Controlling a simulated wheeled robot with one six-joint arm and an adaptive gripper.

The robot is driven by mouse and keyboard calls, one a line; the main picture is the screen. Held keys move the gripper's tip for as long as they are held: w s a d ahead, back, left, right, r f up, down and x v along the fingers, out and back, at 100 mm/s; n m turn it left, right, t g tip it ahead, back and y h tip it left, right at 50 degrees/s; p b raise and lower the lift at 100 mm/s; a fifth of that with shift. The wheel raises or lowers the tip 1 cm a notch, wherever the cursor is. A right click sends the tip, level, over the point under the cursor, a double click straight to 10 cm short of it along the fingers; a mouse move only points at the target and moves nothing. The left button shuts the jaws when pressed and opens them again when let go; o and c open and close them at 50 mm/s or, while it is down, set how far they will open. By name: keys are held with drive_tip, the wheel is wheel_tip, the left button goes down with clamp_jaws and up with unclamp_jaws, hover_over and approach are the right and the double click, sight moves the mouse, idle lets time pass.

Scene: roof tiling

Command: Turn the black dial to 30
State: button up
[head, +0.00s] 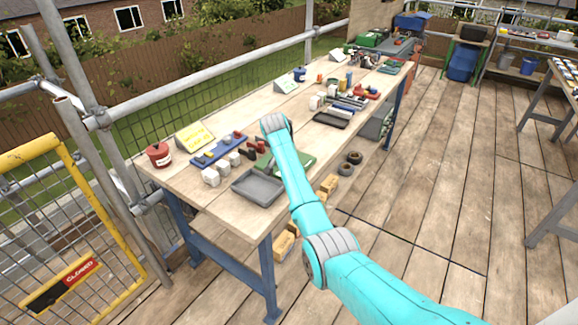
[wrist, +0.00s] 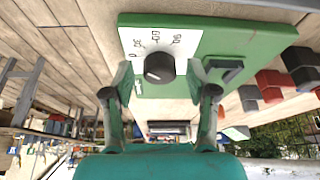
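The black dial (wrist: 159,67) sits on a white scale plate (wrist: 140,42) fixed to a green board (wrist: 215,40) in the wrist view. The scale carries the marks 0, 30, 60 and 90, seen upside down. I cannot clearly tell which mark the dial points to. My gripper (wrist: 160,73) is open, with one finger on each side of the dial and visible gaps between them and it. In the head view the green board (head: 300,163) shows partly behind my arm, and the dial is hidden.
A grey tray (head: 258,188) lies on the workbench (head: 165,173) near the board. White blocks (head: 211,177), a blue rack (head: 215,150) and a red tin (head: 159,154) are to the left. Red and black blocks (wrist: 270,86) stand close beside the board.

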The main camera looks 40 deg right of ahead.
drive_tip(key=v, duration=1.2)
idle(0.6)
